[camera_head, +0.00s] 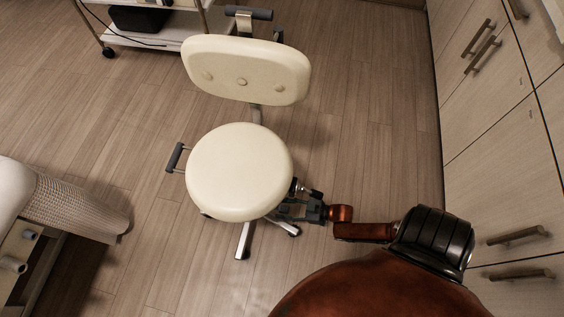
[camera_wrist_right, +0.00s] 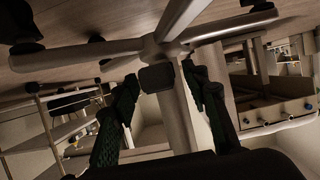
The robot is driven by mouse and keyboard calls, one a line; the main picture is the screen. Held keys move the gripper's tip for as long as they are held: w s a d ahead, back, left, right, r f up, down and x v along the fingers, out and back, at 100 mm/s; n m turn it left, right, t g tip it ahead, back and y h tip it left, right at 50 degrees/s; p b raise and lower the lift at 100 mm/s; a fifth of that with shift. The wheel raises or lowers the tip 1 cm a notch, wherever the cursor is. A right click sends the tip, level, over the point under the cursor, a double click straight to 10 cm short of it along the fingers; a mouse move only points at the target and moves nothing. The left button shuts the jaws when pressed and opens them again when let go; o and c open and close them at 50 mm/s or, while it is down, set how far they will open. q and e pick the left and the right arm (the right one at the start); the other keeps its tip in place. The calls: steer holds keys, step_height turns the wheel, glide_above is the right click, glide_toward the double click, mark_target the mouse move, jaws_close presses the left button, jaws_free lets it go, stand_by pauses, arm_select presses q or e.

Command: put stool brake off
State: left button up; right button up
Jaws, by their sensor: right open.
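The stool (camera_head: 240,172) has a round cream seat, a cream backrest (camera_head: 246,70) and a metal base leg (camera_head: 244,240) showing below. My right gripper (camera_head: 293,208) reaches in from the right, low beside the seat's lower right edge, its tips partly hidden by the seat. In the right wrist view, its two dark fingers (camera_wrist_right: 163,78) are spread apart. A small black block (camera_wrist_right: 156,77) shows between them, in front of the stool's column and star base (camera_wrist_right: 160,48). I cannot tell whether it is the brake or whether a finger touches it. My left gripper is not in view.
Wooden cabinets (camera_head: 500,130) with handles line the right side. A wheeled cart (camera_head: 160,28) stands at the back left. A beige roll (camera_head: 75,205) lies at the left edge. The floor (camera_head: 100,120) left of the stool is clear.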

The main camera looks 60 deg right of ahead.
steer(key=shift+c, duration=0.4)
jaws_close()
stand_by(0.4)
